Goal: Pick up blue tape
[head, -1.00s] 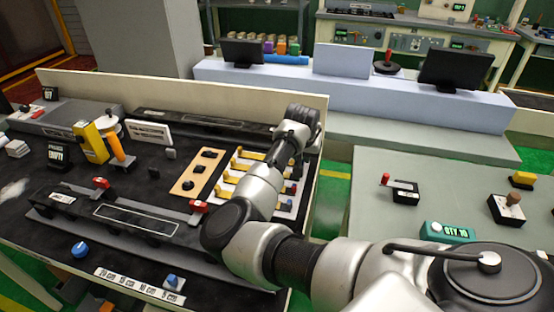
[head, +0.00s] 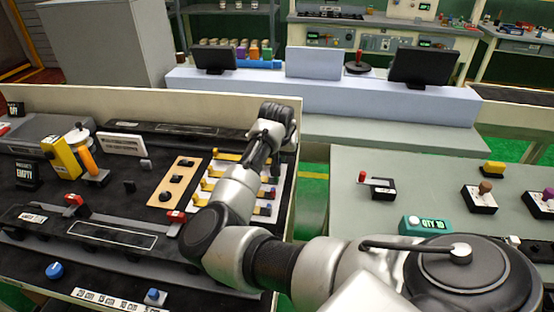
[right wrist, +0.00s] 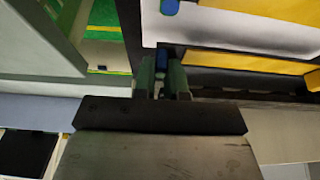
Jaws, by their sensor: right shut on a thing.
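My right gripper (right wrist: 163,76) shows in the right wrist view with its two greenish fingers close together. In the head view my right wrist is over the far right end of the white rack (head: 222,196) with yellow strips; the fingertips are hidden there. Another blue piece (right wrist: 170,6) is at the rack's edge in the right wrist view. My left gripper is not in view.
A wooden board with black knobs (head: 176,178) lies left of the rack. A low cream wall (head: 60,97) runs along the back. Across a green floor gap, a grey table (head: 350,220) holds a teal quantity display (head: 424,226).

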